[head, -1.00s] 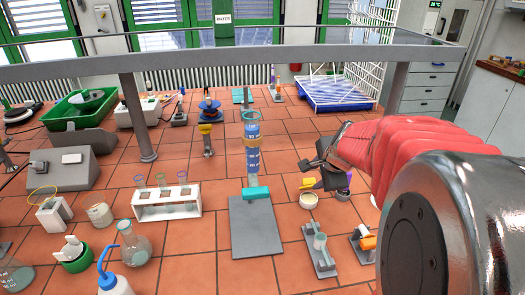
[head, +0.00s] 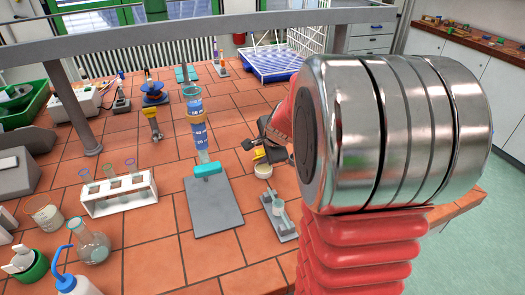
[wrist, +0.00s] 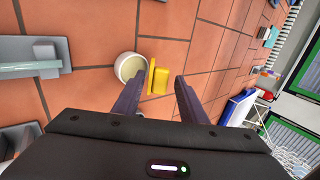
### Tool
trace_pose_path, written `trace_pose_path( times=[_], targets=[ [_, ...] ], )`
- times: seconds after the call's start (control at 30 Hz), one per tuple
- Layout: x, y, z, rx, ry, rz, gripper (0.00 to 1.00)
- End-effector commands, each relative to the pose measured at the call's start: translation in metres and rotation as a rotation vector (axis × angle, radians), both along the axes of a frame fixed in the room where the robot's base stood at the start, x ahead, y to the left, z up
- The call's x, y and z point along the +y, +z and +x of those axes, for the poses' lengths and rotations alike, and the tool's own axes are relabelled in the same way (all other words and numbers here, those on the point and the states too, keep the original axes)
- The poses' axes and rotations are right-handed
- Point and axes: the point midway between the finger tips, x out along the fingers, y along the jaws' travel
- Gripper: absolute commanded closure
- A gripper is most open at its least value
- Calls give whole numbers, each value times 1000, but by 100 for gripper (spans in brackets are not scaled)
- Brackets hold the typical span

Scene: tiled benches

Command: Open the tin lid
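A small round cream-coloured tin (head: 264,171) stands on the tiled bench, right of the grey stand plate. In the wrist view the tin (wrist: 130,67) shows a pale round top. A yellow piece (wrist: 158,76) stands at its edge; I cannot tell whether it is the raised lid or a tab on it. The yellow piece (head: 258,154) also shows in the head view, just behind the tin. My gripper (wrist: 158,88) is open, its two dark fingers apart with the yellow piece in line with the gap. I cannot tell whether they touch it.
A grey plate (head: 213,208) carries a tall blue-labelled column (head: 199,130) left of the tin. A small grey stand (head: 280,218) is close in front. A white test tube rack (head: 119,193) is further left. A white wire rack (head: 285,52) stands at the back.

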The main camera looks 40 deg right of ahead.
Motion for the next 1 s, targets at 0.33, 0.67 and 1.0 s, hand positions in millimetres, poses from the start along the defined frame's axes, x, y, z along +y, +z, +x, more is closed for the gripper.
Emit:
trace_pose_path(
  times=[0.33,0.67,1.0],
  targets=[
    [0,0,0,0,0,0,84],
    [0,0,0,0,0,0,98],
    [0,1,2,23,1,5,98]
  ],
)
